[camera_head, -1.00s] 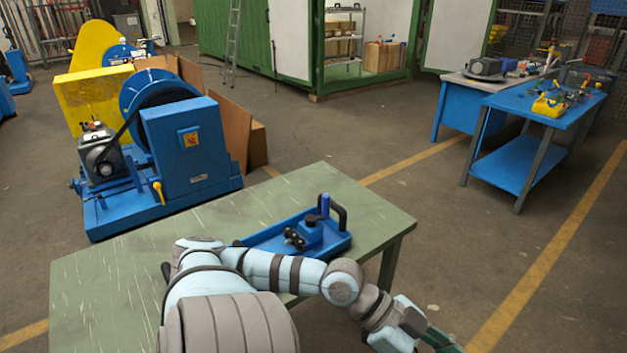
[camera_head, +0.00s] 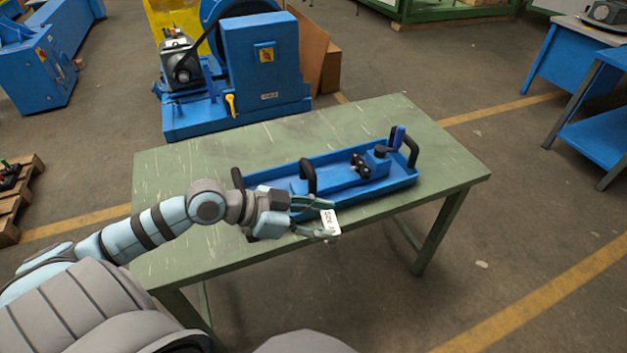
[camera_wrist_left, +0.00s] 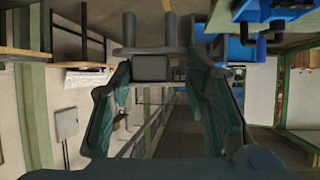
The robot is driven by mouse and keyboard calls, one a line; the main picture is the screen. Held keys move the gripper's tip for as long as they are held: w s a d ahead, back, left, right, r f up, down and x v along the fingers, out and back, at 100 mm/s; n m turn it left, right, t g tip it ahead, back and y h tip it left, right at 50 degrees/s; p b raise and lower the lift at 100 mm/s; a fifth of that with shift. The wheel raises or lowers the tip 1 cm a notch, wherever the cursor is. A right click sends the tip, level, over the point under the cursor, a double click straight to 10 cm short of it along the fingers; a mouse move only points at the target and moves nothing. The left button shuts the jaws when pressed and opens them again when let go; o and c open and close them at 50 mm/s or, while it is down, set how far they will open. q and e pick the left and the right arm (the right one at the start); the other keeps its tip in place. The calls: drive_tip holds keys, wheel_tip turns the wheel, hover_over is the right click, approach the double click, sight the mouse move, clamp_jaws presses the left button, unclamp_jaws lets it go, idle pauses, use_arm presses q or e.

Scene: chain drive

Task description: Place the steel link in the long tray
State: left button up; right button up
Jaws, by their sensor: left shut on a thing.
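The long tray (camera_head: 404,184) is blue and lies on the green table, with black handles at its ends. It also shows at the upper right in the left wrist view (camera_wrist_left: 285,12). My left gripper (camera_head: 328,217) is at the tray's near side, apart from its floor, over the table's front edge. In the left wrist view a dark grey piece with two upright pins, apparently the steel link (camera_wrist_left: 151,67), sits between the fingertips. The gripper is shut on it.
A blue block with a clamp and blue-topped lever (camera_head: 380,152) stands in the tray's right part. A black arched handle (camera_head: 308,176) rises near its middle. The green table (camera_head: 168,160) is clear at left and behind the tray. A blue machine (camera_head: 262,70) stands behind.

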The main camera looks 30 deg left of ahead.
use_arm(q)
drive_tip(key=w+a+r+n+t+y+b, duration=0.1)
drive_tip(key=w+a+n+t+y+b, duration=0.1)
drive_tip(key=w+a+n+y, duration=0.55)
drive_tip(key=w+a+r+n+t+y+b, duration=0.1)
drive_tip(key=w+a+n+y+b, duration=0.25)
drive_tip(key=w+a, duration=0.65)
drive_tip(key=shift+t, duration=0.3)
drive_tip(key=f+b, duration=0.1)
drive_tip(key=f, duration=0.5)
drive_tip(key=s+a+f+b, duration=0.1)
drive_tip(key=f, duration=0.6)
drive_tip(key=s+a+f+b, duration=0.1)
drive_tip(key=f, duration=0.5)
drive_tip(key=shift+s+a+f+b, duration=0.1)
drive_tip(key=shift+s+f+b, duration=0.1)
drive_tip(key=shift+s+b, duration=0.1)
drive_tip(key=o, duration=1.2)
drive_tip(key=shift+o, duration=0.3)
